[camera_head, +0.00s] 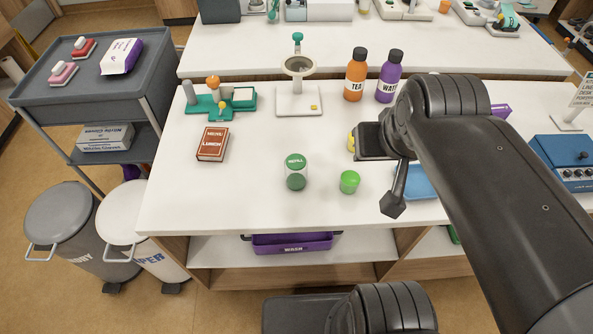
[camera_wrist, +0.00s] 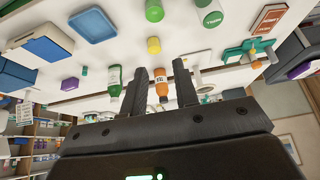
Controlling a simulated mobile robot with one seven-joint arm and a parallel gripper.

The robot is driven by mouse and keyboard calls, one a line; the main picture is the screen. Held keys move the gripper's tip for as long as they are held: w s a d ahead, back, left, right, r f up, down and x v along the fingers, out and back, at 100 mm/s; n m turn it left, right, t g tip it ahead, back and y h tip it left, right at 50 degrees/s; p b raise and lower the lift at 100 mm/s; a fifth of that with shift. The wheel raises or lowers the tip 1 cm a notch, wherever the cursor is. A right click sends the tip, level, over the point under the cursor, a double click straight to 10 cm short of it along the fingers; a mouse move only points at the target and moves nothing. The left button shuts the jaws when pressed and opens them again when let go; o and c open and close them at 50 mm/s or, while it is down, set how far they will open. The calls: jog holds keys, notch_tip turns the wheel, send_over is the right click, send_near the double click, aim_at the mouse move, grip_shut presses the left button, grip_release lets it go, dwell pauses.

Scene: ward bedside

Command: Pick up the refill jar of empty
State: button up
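The refill jar (camera_head: 296,172) stands upright on the white counter, left of centre in the head view. It is clear, with a green lid reading REFILL and dark green in its lower part. A green-lidded jar, apparently the same one, shows at the top of the wrist view (camera_wrist: 211,17). My gripper (camera_wrist: 160,65) is open, its two dark fingers apart with nothing held between them. My arm hides part of the counter's right side.
A small green cup (camera_head: 349,182) stands just right of the jar. A blue tray (camera_head: 422,183) is partly behind my arm.

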dwell(0.3)
jog(key=o, duration=1.1)
jog(key=g, duration=0.6)
send_over(296, 161)
jog(key=shift+m, duration=0.3)
notch_tip(296, 161, down, 12)
jog(key=shift+w+f, duration=0.1)
jog(key=shift+w, duration=0.05)
notch_tip(296, 161, down, 11)
jog(key=shift+r, duration=0.1)
